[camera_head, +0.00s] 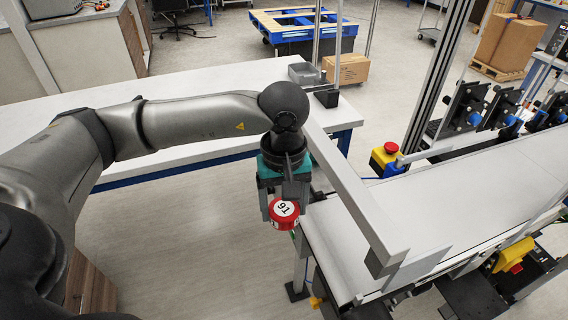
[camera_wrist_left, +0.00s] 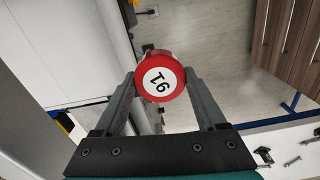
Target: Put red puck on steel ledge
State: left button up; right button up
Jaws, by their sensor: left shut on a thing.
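The red puck (camera_head: 284,214) is a short red cylinder with a white top face marked 91. My left gripper (camera_head: 285,204) is shut on it, with a finger on either side, and holds it in the air just left of the conveyor's near end. In the left wrist view the puck (camera_wrist_left: 160,79) sits between the fingertips of my left gripper (camera_wrist_left: 160,83), its numbered face towards the camera. A grey metal plate (camera_head: 424,266) lies at the conveyor's near edge; I cannot tell whether it is the steel ledge. My right gripper is not in view.
A raised grey beam (camera_head: 352,192) slants along the conveyor (camera_head: 440,205), right beside my left gripper. A white table (camera_head: 215,84) stands behind my left arm. A red emergency button (camera_head: 391,148) is beyond the beam. Open floor (camera_head: 190,235) lies left of the puck.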

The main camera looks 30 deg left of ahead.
pick_arm(q)
jog(key=s+d+f+m, duration=0.4)
jog(key=s+f+m, duration=0.1)
jog(key=f+m, duration=0.3)
jog(key=shift+s+d+f, duration=0.2)
jog(key=shift+s+d, duration=0.2)
